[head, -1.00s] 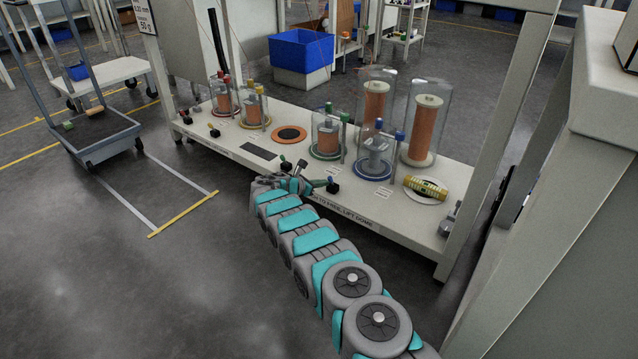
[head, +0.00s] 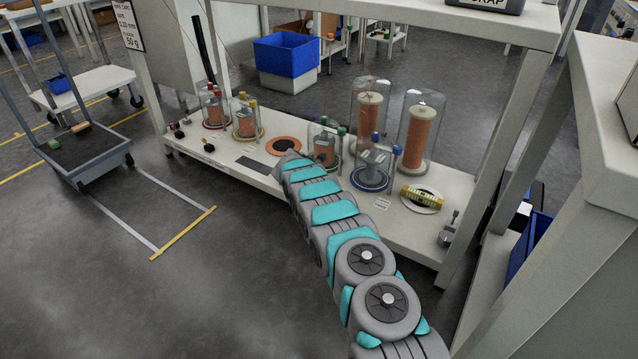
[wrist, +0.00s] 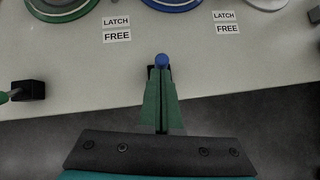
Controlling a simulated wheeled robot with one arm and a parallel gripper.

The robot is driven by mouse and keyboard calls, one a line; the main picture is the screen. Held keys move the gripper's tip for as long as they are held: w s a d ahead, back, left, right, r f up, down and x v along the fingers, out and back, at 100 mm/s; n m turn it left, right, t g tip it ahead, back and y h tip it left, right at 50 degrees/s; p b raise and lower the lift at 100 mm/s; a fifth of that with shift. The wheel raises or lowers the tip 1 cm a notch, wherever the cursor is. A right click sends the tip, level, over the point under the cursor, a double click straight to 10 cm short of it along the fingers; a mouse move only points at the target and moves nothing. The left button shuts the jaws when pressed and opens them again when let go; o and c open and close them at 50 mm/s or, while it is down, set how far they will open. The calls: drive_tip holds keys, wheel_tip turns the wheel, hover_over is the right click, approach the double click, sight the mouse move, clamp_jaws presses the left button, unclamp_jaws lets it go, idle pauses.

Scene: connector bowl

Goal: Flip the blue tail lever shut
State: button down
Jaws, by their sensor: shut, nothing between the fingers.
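In the wrist view, the blue ball end (wrist: 162,60) of the blue tail lever shows just beyond my fingertips. The rest of the lever and most of its dark base are hidden behind the fingers. My gripper (wrist: 160,75) is shut and empty, its two green fingers together over the table's front edge. The tips look right at the ball; I cannot tell whether they touch it. In the head view my arm hides the gripper and this lever. The blue-ringed dome (head: 372,165) stands on the table behind my arm.
A green-tipped lever on a black block (wrist: 28,90) sits left of my gripper. LATCH and FREE labels (wrist: 116,36) lie on the table (head: 405,224). A green-ringed dome (head: 325,145) and tall coil domes (head: 420,135) stand close by. A yellow part (head: 422,196) lies to the right.

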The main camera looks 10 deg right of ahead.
drive_tip(key=shift+w, duration=0.1)
drive_tip(key=shift+r, duration=0.1)
drive_tip(key=shift+r, duration=0.65)
idle(0.3)
drive_tip(key=w+r+v, duration=0.1)
drive_tip(key=v, duration=1.2)
drive_tip(key=shift+d, duration=0.35)
